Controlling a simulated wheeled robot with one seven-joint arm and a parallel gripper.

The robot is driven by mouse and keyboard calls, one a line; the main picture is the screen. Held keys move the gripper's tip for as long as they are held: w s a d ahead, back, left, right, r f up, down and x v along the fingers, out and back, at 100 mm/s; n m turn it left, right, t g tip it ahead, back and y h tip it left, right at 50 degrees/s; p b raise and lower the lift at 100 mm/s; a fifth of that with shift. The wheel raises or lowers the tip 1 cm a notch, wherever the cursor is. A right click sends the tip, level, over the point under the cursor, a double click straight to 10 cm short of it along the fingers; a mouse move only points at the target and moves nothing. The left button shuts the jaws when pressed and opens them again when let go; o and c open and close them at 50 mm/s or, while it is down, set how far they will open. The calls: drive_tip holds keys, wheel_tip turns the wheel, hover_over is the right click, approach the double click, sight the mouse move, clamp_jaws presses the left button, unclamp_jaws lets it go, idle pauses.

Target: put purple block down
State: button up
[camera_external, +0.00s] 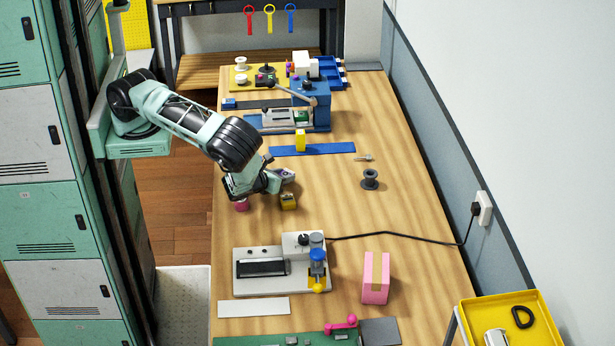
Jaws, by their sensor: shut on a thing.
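My gripper (281,180) is low over the left half of the wooden workbench (340,220), shut, with its fingers pointing right. A small purplish patch shows at the fingertips, which I take as the purple block (288,173); most of it is hidden by the fingers. I cannot tell whether it touches the bench. A magenta object (241,205) sits under the wrist, partly covered.
A blue strip (335,149) with an upright yellow block (300,140) lies behind. A white-based device (263,282) with a black cable and a pink block (376,278) are nearer.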

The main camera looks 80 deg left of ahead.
drive_tip(key=shift+f, duration=0.9)
drive_tip(key=o, duration=1.2)
drive_tip(key=shift+f, duration=0.15)
